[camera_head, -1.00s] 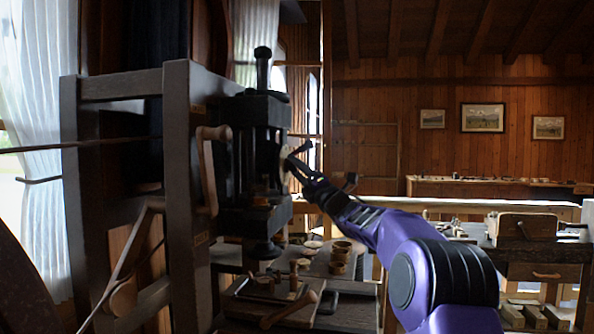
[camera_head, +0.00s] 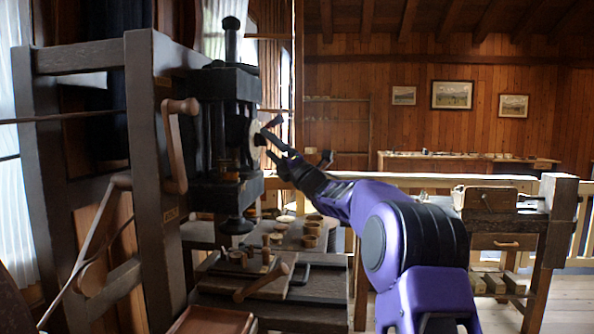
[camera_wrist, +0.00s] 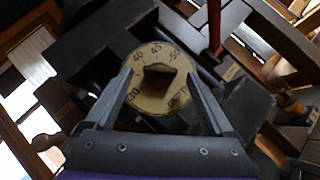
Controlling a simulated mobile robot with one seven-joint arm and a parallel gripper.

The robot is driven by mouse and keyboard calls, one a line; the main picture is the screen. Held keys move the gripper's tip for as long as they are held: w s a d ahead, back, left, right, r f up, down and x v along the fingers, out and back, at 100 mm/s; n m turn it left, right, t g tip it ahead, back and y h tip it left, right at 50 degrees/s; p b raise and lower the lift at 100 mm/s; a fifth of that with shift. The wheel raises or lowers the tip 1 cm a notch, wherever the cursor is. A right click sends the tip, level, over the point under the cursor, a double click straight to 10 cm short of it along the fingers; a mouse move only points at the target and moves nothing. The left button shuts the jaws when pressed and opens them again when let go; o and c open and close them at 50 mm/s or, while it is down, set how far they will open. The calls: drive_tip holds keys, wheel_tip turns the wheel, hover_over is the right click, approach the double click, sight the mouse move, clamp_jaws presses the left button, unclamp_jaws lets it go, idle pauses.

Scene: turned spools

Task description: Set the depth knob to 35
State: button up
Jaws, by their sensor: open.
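The depth knob is a dark raised grip (camera_wrist: 158,77) at the centre of a round tan dial (camera_wrist: 152,103) with black numbers. 30, 40, 45 and 50 can be read along its left and upper edge; I cannot tell surely which number the grip points to. In the head view the dial (camera_head: 255,138) is seen nearly edge-on, on the right face of a black press (camera_head: 222,130). My gripper (camera_wrist: 160,74) is open, its fingers on either side of the grip, apart from it in the wrist view. In the head view my gripper (camera_head: 269,141) is right at the dial.
A dark wooden frame (camera_head: 150,170) with a wooden crank handle (camera_head: 174,145) stands left of the press. Below is a bench with small wooden cups (camera_head: 311,230) and a tray (camera_head: 245,262). A workbench (camera_head: 490,225) stands at the right.

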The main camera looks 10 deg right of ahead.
drive_tip(key=v, duration=1.5)
drive_tip(key=shift+s+d+f, duration=0.15)
drive_tip(key=shift+s+f, duration=0.05)
drive_tip(key=shift+s, duration=0.05)
